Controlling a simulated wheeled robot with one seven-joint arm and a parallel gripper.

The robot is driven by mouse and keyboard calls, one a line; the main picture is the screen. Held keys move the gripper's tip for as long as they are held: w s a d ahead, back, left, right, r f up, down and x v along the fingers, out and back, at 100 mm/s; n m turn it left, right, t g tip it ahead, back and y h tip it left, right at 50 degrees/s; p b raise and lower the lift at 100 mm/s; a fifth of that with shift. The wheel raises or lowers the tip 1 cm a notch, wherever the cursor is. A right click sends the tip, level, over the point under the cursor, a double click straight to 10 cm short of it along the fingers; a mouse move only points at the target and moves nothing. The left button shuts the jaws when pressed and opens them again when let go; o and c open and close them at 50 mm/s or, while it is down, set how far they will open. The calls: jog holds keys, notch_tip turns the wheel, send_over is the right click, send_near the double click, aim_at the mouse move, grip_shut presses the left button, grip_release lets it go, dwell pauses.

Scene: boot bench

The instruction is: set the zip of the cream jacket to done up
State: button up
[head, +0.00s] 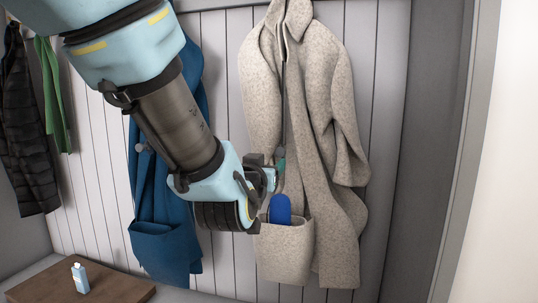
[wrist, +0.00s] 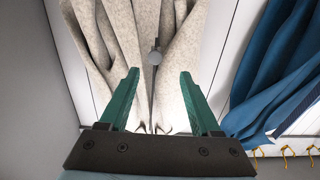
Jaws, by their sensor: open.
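The cream jacket (head: 325,120) hangs on the panelled wall in the right half of the head view, with its zip line running down the front from the collar. The wrist view shows its front upside down (wrist: 185,40), with a small grey round piece, seemingly the zip pull (wrist: 155,57), on the dark line between the two front panels. My gripper (head: 279,170) is in front of the jacket's lower front in the head view. In the wrist view its teal fingers (wrist: 159,73) are open and empty, one on each side of the zip line, with the pull just beyond the tips.
A blue item (head: 280,209) sticks out of the jacket's pocket (head: 285,250). A blue coat (head: 165,235) hangs to the left, partly behind my arm. A black puffer jacket (head: 25,130) and a green garment (head: 52,95) hang farther left. A small bottle (head: 80,279) stands on the bench (head: 120,291).

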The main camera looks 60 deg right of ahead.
aim_at(280, 153)
jog(key=p+x, duration=0.1)
jog(key=x, duration=0.2)
jog(key=p+x, duration=0.2)
jog(key=x, duration=0.2)
jog(key=p+x, duration=0.1)
jog(key=x, duration=0.2)
jog(key=shift+s+d+r, duration=0.25)
jog(key=shift+s+d, duration=0.05)
jog(key=shift+d, duration=0.2)
grip_shut()
dwell(0.9)
